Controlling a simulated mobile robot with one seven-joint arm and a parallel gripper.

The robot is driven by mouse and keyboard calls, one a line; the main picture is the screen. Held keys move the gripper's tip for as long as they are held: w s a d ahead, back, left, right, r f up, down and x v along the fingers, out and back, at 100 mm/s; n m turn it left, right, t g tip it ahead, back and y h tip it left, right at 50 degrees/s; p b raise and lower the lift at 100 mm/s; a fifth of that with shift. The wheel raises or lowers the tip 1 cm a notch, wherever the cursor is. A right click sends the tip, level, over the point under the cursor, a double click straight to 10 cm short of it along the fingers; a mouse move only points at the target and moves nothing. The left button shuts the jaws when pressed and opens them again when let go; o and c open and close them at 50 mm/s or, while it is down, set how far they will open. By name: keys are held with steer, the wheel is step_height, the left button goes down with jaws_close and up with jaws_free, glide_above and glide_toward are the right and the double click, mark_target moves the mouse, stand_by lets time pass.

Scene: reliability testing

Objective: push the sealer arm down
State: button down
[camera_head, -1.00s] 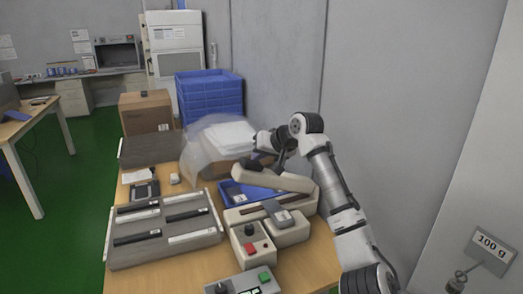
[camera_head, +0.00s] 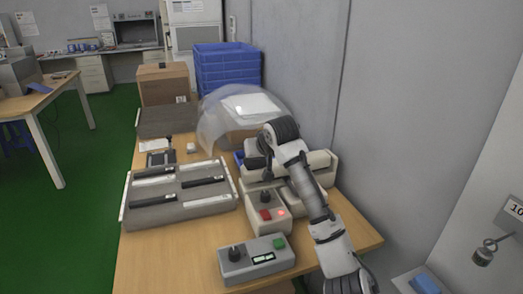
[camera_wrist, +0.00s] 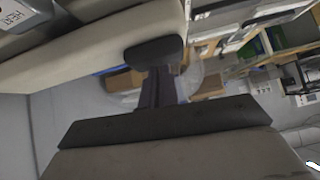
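The beige sealer (camera_head: 324,174) stands on the wooden table against the wall, partly hidden behind my arm. Its long beige arm looks lowered close to the base; whether it is fully down is hidden. My gripper is hidden behind my own wrist in the head view. A box marked HEAT (camera_wrist: 16,14) shows at top left.
A beige control box (camera_head: 264,208) with a lit red light and a grey box with a green button (camera_head: 252,262) stand in front of the sealer. A grey slotted rack (camera_head: 180,197) lies left. A clear dome (camera_head: 215,112) and blue crates (camera_head: 227,70) stand behind.

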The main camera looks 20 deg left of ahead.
steer(key=shift+s+a+f, duration=0.1)
steer(key=shift+s+f, duration=0.1)
steer(key=shift+f, duration=0.6)
step_height(320, 180, up, 6)
steer(key=p, duration=0.5)
steer(key=shift+w, duration=0.15)
steer(key=b+v, duration=0.2)
steer(key=v, duration=0.7)
steer(key=shift+s+r+b, duration=0.2)
steer(key=shift+s+b, duration=0.1)
steer(key=shift+b, duration=0.1)
